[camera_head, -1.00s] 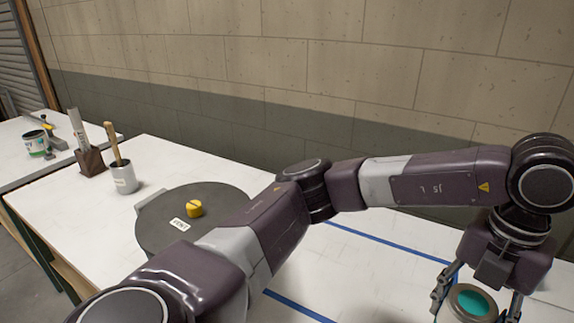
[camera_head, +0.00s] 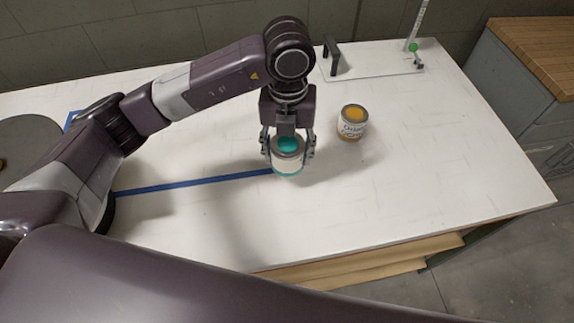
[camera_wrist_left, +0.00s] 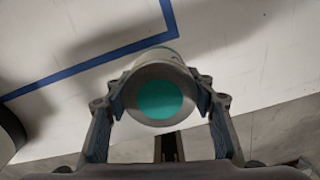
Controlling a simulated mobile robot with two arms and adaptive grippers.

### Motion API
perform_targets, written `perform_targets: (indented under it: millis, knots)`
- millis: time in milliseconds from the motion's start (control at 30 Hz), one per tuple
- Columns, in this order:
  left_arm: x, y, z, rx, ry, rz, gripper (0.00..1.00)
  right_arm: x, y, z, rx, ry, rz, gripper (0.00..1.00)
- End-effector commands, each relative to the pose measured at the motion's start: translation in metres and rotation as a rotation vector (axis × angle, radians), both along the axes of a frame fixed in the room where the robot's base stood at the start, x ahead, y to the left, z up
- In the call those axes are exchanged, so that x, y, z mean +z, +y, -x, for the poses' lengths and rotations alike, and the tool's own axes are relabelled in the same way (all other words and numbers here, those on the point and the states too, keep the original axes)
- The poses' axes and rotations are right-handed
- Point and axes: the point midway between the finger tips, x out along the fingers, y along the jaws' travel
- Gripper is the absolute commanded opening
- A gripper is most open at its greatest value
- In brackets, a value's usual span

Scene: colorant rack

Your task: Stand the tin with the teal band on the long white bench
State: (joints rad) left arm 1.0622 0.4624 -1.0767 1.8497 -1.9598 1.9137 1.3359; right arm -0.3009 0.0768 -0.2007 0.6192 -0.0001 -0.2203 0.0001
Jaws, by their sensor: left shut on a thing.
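The tin with the teal band (camera_head: 287,165) is a pale tin with a teal disc on top and a teal stripe near its base. My left gripper (camera_head: 288,150) is shut on it from above, with a finger on each side, and the tin looks upright. It is over the long white bench (camera_head: 400,200), by the end of a blue tape line. I cannot tell whether its base touches the bench. In the left wrist view, the teal top (camera_wrist_left: 159,100) sits between the fingers. My right gripper is not in view.
A tin with an orange top (camera_head: 353,122) stands close by, to the right. A clear plate with a black handle (camera_head: 331,55) and an upright ruler (camera_head: 418,22) are at the back. A grey cabinet with a wooden top (camera_head: 540,55) is beyond the bench's right end. The bench's front right is clear.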

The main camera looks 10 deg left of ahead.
Motion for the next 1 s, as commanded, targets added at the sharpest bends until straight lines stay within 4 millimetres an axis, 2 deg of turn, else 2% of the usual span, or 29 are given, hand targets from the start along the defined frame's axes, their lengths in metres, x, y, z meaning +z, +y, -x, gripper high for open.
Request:
perform_targets:
  millis: [100, 367, 567, 933, 967, 1000]
  knots:
    - [-0.018, 0.001, 0.001, 0.001, 0.002, -0.001, 0.22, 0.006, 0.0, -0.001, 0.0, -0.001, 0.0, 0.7]
    - [-0.039, 0.001, 0.001, 0.001, 0.002, -0.002, 0.22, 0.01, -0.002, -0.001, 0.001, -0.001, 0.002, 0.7]
    - [-0.068, 0.001, 0.001, 0.001, 0.001, -0.001, 0.22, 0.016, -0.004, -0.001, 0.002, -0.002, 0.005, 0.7]
    - [-0.075, 0.0, 0.0, 0.0, -0.001, 0.0, 0.22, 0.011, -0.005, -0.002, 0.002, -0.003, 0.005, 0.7]
    - [-0.074, 0.0, 0.0, 0.0, -0.001, 0.0, 0.53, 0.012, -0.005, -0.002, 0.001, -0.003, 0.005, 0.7]
    - [-0.073, 0.0, 0.0, 0.0, -0.001, 0.0, 0.57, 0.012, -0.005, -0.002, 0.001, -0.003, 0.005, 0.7]
